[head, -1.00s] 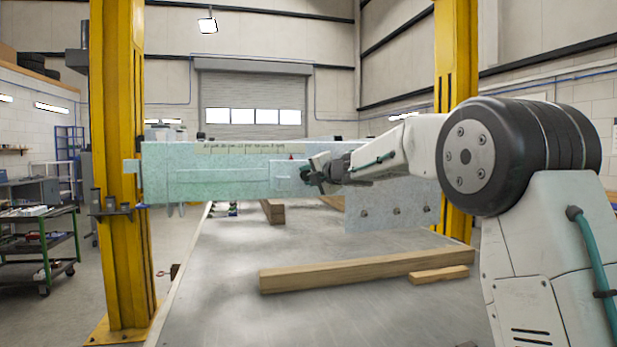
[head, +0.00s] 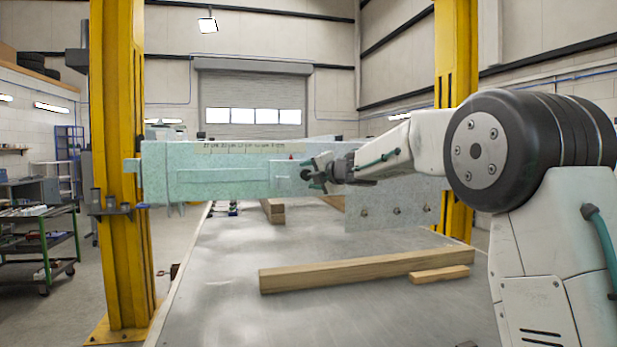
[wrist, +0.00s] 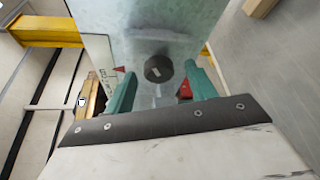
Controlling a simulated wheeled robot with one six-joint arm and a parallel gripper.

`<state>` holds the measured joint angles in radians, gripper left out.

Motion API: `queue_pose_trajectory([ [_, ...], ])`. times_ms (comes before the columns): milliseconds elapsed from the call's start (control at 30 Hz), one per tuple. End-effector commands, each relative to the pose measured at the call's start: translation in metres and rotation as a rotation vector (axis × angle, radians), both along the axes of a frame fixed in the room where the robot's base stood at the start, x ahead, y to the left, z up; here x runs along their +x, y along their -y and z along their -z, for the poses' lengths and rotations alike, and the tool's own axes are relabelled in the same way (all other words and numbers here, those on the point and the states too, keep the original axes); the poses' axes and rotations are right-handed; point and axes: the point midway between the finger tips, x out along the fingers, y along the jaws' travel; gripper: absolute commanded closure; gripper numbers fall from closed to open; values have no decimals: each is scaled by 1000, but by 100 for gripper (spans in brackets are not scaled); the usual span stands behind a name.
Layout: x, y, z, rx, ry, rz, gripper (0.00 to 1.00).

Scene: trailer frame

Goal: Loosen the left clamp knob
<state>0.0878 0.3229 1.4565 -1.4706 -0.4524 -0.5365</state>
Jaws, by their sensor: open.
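A black round knob (wrist: 158,68) sits on the face of the galvanized beam (wrist: 150,22) in the wrist view. It has a small pale mark on its front. My gripper (wrist: 160,80) is open, with one teal finger on each side of the knob in the picture. Neither finger visibly touches it, and I cannot tell how far the fingertips are from the beam. In the head view, my gripper (head: 318,174) is at the right part of the long beam (head: 215,182), with the dark knob (head: 306,174) at its jaws.
A red pointer (wrist: 119,69) is left of the knob, near a printed scale strip (head: 240,148). Yellow posts (head: 120,230) flank the grey table (head: 215,285). A long timber (head: 350,272) lies across it.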

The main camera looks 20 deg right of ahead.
Motion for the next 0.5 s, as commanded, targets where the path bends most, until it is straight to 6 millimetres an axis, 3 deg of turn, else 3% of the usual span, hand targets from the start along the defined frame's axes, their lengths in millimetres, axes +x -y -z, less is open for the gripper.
queue_pose_trajectory([
  [300,-49,19,-8,-1,0,2,44],
  [500,-60,23,-9,0,-1,-1,44],
])
